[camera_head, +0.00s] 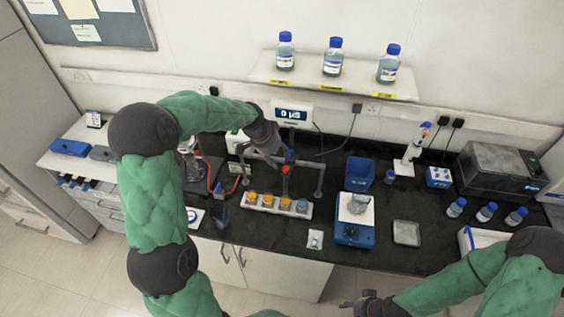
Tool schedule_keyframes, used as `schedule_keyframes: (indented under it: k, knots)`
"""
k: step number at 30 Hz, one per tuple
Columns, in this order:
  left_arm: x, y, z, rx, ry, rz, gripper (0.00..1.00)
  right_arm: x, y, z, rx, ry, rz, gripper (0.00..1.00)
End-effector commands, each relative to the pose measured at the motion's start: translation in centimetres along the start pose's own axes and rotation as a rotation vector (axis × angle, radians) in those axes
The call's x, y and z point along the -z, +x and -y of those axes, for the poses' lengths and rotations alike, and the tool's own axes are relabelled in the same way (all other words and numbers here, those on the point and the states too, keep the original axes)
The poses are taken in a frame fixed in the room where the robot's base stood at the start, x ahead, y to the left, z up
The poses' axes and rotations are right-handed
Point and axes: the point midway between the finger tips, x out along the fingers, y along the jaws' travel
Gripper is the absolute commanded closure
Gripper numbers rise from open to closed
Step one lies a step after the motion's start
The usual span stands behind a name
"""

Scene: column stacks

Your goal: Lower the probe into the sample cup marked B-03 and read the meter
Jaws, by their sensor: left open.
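A white rack (277,210) on the black bench holds several small sample cups in a row. An orange cup (267,200) is near its middle and a blue-grey cup (302,206) is at its right end. I cannot read any cup marks, so B-03 cannot be picked out. The meter (293,114) on the wall reads 0 µS. The probe (285,171), with a red-orange part, is upright above the rack, apart from the cups. My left gripper (284,159) is open at the probe's upper part; contact is unclear. My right gripper (359,304) is low at the bottom edge, its jaws unclear.
A grey stand (321,180) is close right of the probe. A blue balance (354,234) bears a glass beaker (358,203). A grey tray (406,233) lies to its right. A wall shelf (350,89) holds three blue-capped bottles. The bench front near the rack is mostly clear.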

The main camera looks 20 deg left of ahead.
Motion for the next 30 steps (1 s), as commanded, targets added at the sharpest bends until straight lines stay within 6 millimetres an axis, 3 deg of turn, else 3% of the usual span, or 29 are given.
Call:
schedule_keyframes:
  k: [6,11,27,30]
  knots:
    - [0.1,-3.4,0.0,0.002,0.0,-0.002,0.5,0.0,0.0,0.0,0.0,0.0,0.0,0.52]
    - [0.1,-4.5,0.0,0.001,0.0,-0.001,0.5,0.0,0.0,0.0,0.0,0.0,0.0,0.52]
    - [0.0,-4.6,0.0,0.0,-0.001,0.0,0.5,0.0,0.0,0.0,0.0,0.0,0.0,0.52]
    - [-0.3,-3.6,-0.5,-0.008,-0.014,0.005,0.5,0.0,0.0,0.0,0.0,0.0,0.0,0.52]
